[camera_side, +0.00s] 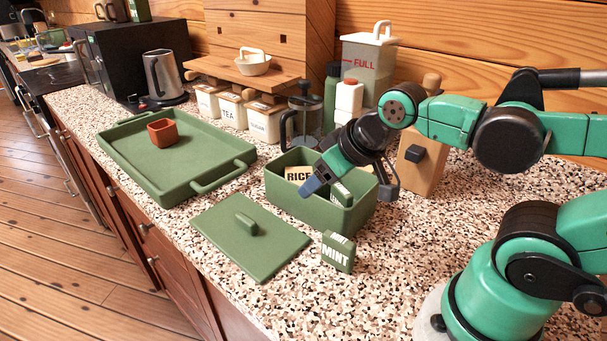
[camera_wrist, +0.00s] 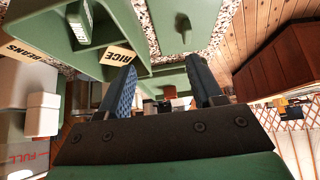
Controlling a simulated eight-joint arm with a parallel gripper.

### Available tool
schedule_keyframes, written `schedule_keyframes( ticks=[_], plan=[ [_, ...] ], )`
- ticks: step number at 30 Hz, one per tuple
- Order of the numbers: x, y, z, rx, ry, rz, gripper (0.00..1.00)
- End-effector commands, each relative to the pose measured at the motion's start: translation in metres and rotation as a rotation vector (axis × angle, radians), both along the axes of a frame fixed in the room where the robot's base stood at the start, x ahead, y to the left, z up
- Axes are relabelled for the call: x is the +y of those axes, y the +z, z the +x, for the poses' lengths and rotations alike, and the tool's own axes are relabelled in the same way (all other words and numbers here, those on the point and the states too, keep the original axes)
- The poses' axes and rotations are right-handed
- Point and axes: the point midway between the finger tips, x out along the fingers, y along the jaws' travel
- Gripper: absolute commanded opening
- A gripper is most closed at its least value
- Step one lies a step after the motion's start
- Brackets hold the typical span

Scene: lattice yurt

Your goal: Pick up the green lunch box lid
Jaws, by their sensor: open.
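The green lunch box lid (camera_side: 250,236) lies flat on the speckled counter, left of and in front of the green lunch box (camera_side: 322,212). A raised green handle (camera_side: 246,223) stands on its middle. In the wrist view the lid (camera_wrist: 205,18) shows at the top, with its handle pointing down in the picture. My gripper (camera_side: 312,187) is over the lunch box, to the right of the lid and apart from it. In the wrist view my gripper (camera_wrist: 164,82) has its two blue fingers spread, with nothing held between them.
The box holds a RICE packet (camera_side: 298,174) and other packets. A green MINT box (camera_side: 338,252) stands right of the lid. A green tray (camera_side: 180,187) with a brown cup (camera_side: 163,132) is at left. A French press (camera_side: 304,118) stands behind the box. The counter's front edge is near the lid.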

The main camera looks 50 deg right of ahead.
Motion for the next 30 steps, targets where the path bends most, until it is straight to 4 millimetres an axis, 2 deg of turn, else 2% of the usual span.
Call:
schedule_keyframes(
  ticks=[23,26,30],
  plan=[
    [0.001,0.001,0.002,0.008,0.001,0.001,0.58],
    [0.003,0.005,0.009,0.042,0.002,0.005,0.58],
    [0.009,0.012,0.031,0.140,0.007,0.013,0.58]
  ],
)
